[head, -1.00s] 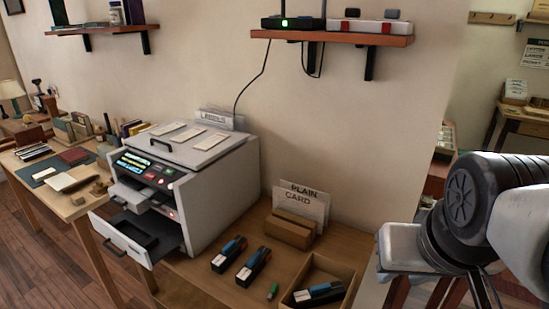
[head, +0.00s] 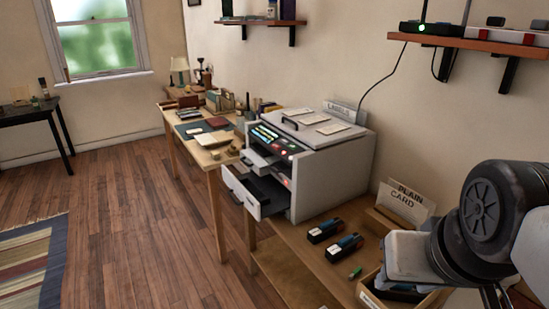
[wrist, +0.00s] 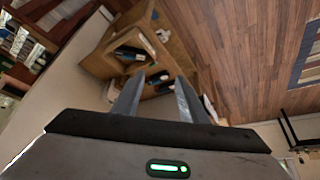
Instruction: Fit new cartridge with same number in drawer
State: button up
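A grey printer (head: 318,165) stands on a wooden table in the head view. Its front drawer (head: 243,197) is pulled out, with a dark interior. Two black-and-blue cartridges (head: 325,230) (head: 345,248) lie on the table in front of the printer. A wooden box (head: 371,297) at the lower right holds another dark cartridge, partly hidden by my arm. Numbers on the cartridges are too small to read. My gripper (wrist: 158,95) shows in the wrist view with its fingers apart and nothing between them. It is above and away from the table.
A small green item (head: 355,272) lies between the cartridges and the box. A card holder (head: 403,202) marked "PLAIN CARD" stands behind. A shelf (head: 470,43) with a cabled device is on the wall above. A desk (head: 200,155) stands left of the printer; the wooden floor in front is open.

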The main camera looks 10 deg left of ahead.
aim_at(263, 197)
jog(key=k+u, duration=0.15)
jog(key=u, duration=0.7)
jog(key=z, duration=0.85)
jog(key=i+j+z, duration=0.15)
jog(key=i+j, duration=0.2)
jog(key=i, duration=0.1)
